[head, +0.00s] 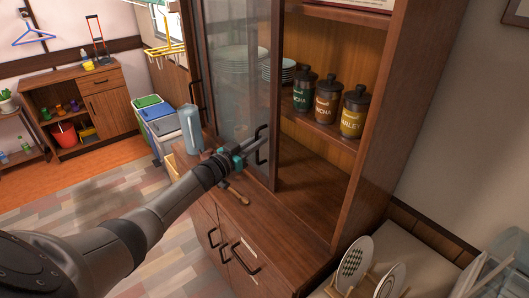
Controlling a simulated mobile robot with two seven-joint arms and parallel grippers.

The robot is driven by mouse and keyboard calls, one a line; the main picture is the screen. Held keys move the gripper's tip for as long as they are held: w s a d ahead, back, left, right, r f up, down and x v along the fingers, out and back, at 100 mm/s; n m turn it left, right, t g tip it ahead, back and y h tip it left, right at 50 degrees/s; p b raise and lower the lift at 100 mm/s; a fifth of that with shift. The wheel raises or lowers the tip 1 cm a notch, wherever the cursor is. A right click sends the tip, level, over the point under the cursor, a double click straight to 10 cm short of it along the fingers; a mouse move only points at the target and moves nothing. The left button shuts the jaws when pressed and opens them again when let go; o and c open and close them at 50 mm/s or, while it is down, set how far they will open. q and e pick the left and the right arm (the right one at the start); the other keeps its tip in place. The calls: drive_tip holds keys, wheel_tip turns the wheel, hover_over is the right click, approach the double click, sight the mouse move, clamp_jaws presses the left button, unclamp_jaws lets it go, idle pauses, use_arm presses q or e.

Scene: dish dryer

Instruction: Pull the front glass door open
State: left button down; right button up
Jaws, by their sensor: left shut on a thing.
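The front glass door (236,75) is a glass panel in a dark wood frame on the tall wooden cabinet. Its dark bar handle (261,150) is near the door's lower right edge. My left gripper (249,148) reaches in from the lower left and is shut on this handle. The gripper hides part of the handle and the door's lower corner. Plates (240,62) show through the glass. To the right of the door frame the cabinet interior is uncovered. My right gripper is not in view.
Canisters (327,99) stand on the uncovered shelf. A blue-grey pitcher (190,130) stands on the wooden counter left of my gripper. Drawers with handles (245,258) are below. Plates in a rack (355,262) are at the lower right. Open floor lies to the left.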

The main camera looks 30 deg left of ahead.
use_arm(q)
drive_tip(key=shift+a, duration=0.15)
drive_tip(key=c, duration=1.2)
unclamp_jaws()
drive_tip(key=shift+o, duration=0.2)
drive_tip(key=s+a+p, duration=0.2)
drive_tip(key=s, duration=1.3)
drive_tip(key=shift+a+f, duration=0.1)
